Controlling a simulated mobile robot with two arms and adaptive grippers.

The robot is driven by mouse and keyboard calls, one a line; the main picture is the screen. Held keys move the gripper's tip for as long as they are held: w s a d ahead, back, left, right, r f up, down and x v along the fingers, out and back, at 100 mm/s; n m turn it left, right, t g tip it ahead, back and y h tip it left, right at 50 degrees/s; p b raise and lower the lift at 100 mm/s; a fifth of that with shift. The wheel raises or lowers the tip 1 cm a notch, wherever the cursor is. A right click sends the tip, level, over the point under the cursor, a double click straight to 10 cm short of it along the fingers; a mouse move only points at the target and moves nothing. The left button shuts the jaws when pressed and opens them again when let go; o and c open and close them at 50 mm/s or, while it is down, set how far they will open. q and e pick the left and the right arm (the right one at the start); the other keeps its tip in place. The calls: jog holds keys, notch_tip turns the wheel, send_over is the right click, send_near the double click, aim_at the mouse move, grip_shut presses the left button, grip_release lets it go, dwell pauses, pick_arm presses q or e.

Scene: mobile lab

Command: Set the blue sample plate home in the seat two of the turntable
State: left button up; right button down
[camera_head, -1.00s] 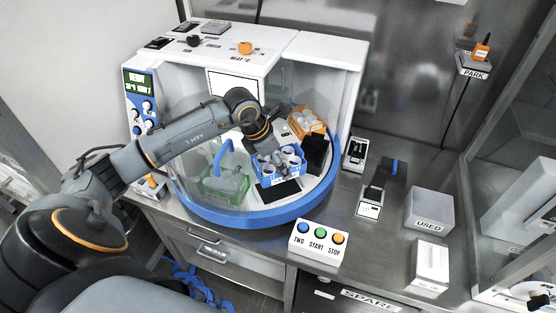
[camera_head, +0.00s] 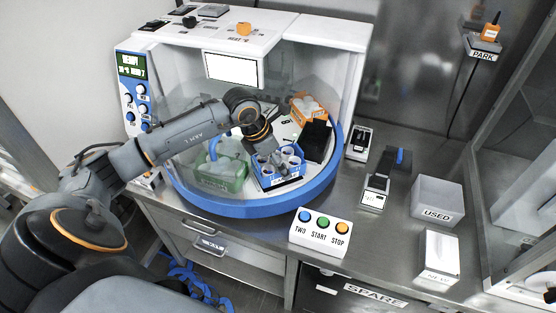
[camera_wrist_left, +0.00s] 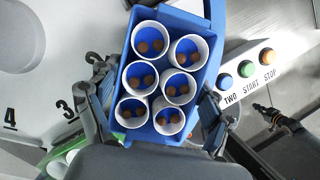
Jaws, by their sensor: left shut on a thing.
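The blue sample plate (camera_head: 279,180) is a blue rack with several white cups, each with brown dots inside. In the left wrist view the plate (camera_wrist_left: 165,75) fills the middle. My left gripper (camera_wrist_left: 155,103) is shut on it, one finger along each side. In the head view this gripper (camera_head: 265,150) is above the plate's back end. The plate is over the front part of the turntable (camera_head: 250,208), covering the dark patch there. I cannot tell whether it rests fully down. Numbers 3 and 4 show on the turntable in the wrist view; no 2 is readable.
A green rack (camera_head: 222,178) is left of the plate, an orange rack (camera_head: 308,108) behind, and a black block (camera_head: 316,138) to the right. A button box (camera_head: 320,233) stands in front. The USED box (camera_head: 437,199) is farther right.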

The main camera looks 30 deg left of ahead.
dwell(0.9)
pick_arm(q)
jog(key=shift+b, duration=0.65)
dwell(0.7)
jog(key=shift+f, duration=0.15)
jog(key=shift+f+b, duration=0.35)
jog(key=shift+b, duration=0.15)
jog(key=shift+f+b, duration=0.45)
jog(key=shift+f, duration=0.05)
jog(key=shift+r, duration=0.2)
jog(key=shift+r+p, duration=0.3)
jog(key=shift+r, duration=0.2)
jog(key=shift+b, duration=0.6)
dwell(1.5)
